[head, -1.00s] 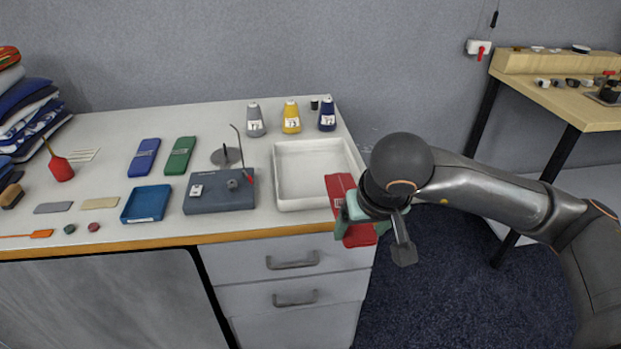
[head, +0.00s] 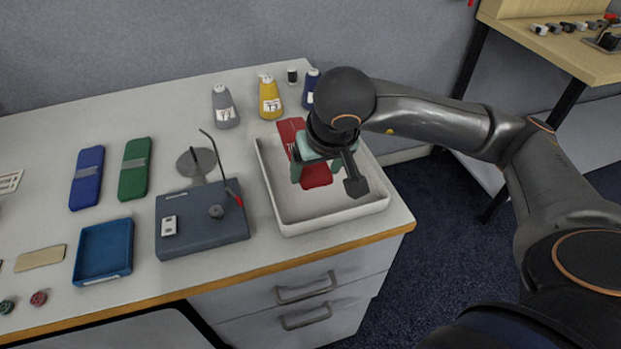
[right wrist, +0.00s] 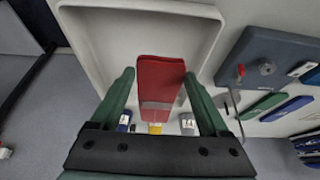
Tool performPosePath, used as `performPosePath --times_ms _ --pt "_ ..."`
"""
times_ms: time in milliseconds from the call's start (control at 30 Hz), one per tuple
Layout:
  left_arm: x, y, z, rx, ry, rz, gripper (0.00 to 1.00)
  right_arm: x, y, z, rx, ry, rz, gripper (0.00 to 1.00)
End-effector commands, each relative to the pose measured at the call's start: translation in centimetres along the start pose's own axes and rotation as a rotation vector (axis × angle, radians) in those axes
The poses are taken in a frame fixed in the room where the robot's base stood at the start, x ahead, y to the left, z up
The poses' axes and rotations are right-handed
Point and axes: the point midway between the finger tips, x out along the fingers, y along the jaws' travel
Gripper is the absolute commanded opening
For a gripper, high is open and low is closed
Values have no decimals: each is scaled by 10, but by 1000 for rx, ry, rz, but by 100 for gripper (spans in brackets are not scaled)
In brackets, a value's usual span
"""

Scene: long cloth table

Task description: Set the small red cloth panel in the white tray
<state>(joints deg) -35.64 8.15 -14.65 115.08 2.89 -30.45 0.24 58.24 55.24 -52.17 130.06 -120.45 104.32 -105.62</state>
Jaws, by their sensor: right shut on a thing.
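The small red cloth panel (head: 317,175) is a folded red bundle with a paler band, and it is over the white tray (head: 340,219) in the head view. My right gripper (head: 314,166) is shut on the panel around its middle. In the right wrist view the panel (right wrist: 160,82) lies between the green fingers of the gripper (right wrist: 158,92), with the tray (right wrist: 85,50) behind it. I cannot tell whether the panel touches the tray floor. Part of the panel is hidden by my gripper and wrist. My left gripper is not in view.
Grey, yellow and blue thread cones (head: 269,98) stand behind the tray. A dark grey block with a thin bent rod (head: 203,222) sits left of the tray. A blue tray (head: 104,250) and blue and green folded panels (head: 134,168) lie further left. The table's front edge is close.

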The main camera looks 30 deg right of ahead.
Motion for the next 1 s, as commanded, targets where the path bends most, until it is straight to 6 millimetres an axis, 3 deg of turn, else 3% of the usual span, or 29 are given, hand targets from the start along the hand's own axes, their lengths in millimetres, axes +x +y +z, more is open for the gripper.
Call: performPosePath --times_ms 100,533,767,800,1000 --pt "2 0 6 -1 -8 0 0 24 1 11 -1 -5 2 14" --pt "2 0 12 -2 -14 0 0 67 0 30 -1 -3 1 14" --pt "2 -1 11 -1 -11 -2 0 73 0 31 -1 1 -1 14" --pt "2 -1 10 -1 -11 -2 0 73 0 31 -1 0 0 80" --pt "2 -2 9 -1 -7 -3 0 73 0 31 -1 0 0 100"
